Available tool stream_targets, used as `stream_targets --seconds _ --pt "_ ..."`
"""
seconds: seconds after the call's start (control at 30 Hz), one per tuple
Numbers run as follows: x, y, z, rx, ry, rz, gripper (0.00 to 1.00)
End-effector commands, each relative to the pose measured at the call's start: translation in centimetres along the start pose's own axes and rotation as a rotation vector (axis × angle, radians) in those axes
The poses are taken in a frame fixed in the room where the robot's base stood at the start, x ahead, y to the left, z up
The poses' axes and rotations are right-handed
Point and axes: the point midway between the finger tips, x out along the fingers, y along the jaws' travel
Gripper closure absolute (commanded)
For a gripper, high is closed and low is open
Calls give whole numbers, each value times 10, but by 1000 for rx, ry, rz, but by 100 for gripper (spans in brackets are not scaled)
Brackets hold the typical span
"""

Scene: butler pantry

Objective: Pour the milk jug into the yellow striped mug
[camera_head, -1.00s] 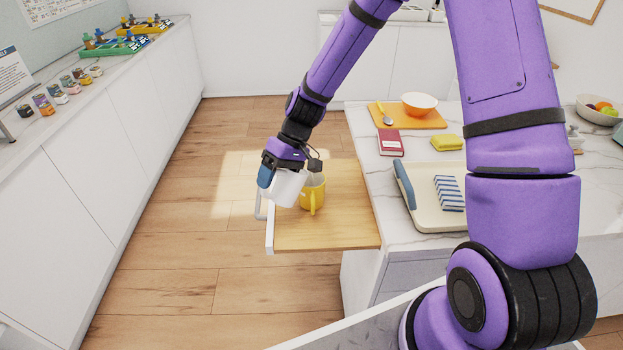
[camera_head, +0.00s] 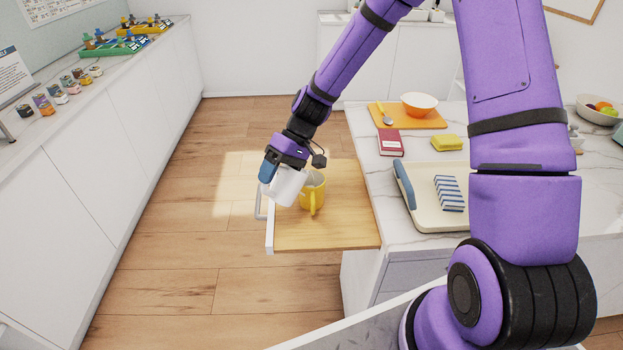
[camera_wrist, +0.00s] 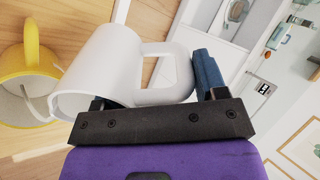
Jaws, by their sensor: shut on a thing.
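The white milk jug (camera_head: 288,186) is tilted in my gripper (camera_head: 268,173), above the pull-out wooden board and close to the left of the yellow mug (camera_head: 313,196). The mug stands upright on the board. In the wrist view, the jug (camera_wrist: 107,68) has its mouth towards the yellow mug (camera_wrist: 38,62), and its handle lies at my gripper (camera_wrist: 155,95), which is shut on the jug. The mug's pale inside shows in part. The jug's contents are hidden.
The wooden board (camera_head: 345,225) has bare room right of the mug. On the marble counter are a cream tray (camera_head: 420,211) with a striped cloth, a red book (camera_head: 390,143), a yellow sponge (camera_head: 447,143) and an orange bowl (camera_head: 419,104). Open floor lies left.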

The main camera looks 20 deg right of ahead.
Motion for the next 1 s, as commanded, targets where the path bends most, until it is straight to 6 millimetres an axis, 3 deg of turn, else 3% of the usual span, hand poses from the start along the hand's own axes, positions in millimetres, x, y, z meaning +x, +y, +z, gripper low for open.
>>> stream_targets --seconds 1.0 --pt "-9 0 0 0 2 -109 78"
